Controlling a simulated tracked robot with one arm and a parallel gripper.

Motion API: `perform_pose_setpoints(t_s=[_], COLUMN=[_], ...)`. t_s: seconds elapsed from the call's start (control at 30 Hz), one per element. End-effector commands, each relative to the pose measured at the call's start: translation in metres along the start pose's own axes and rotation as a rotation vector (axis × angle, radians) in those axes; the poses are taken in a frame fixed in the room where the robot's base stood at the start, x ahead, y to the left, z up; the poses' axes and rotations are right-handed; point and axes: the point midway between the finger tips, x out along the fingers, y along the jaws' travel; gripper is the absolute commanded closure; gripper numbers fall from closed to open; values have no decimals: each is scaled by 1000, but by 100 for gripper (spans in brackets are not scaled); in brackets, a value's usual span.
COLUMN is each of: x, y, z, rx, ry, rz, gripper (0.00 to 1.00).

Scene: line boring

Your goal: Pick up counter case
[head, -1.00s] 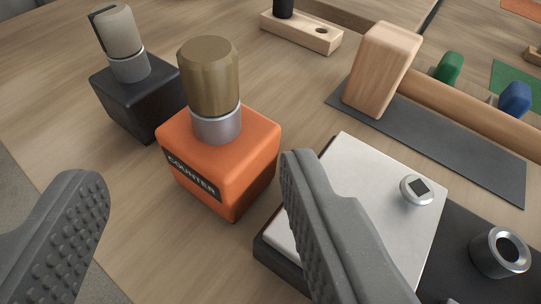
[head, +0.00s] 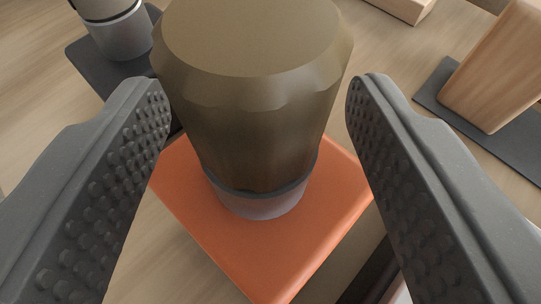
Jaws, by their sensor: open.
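The counter case is an orange block (head: 310,240) with a silver collar and a large brown-bronze knob (head: 255,95) on top. It stands upright on the table in the middle of the head view. My gripper (head: 258,95) is open, with one studded grey finger to the left of the knob and one to the right. The case's label is out of sight from this angle.
A wooden block (head: 495,70) stands on a dark mat (head: 445,105) at the right. Bare table (head: 35,75) shows at the far left.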

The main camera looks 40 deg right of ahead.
Motion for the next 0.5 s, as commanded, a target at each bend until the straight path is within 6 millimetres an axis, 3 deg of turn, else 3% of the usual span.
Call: perform_pose_setpoints(t_s=[0.2, 0.43, 0.47, 0.5], x=[23, 24, 24, 24], y=[0, 0, 0, 0], z=[1, 0, 0, 0], rx=[0, 0, 0, 0], ry=[0, 0, 1, 1], rz=[-1, -1, -1, -1], gripper=[46, 46, 49, 60])
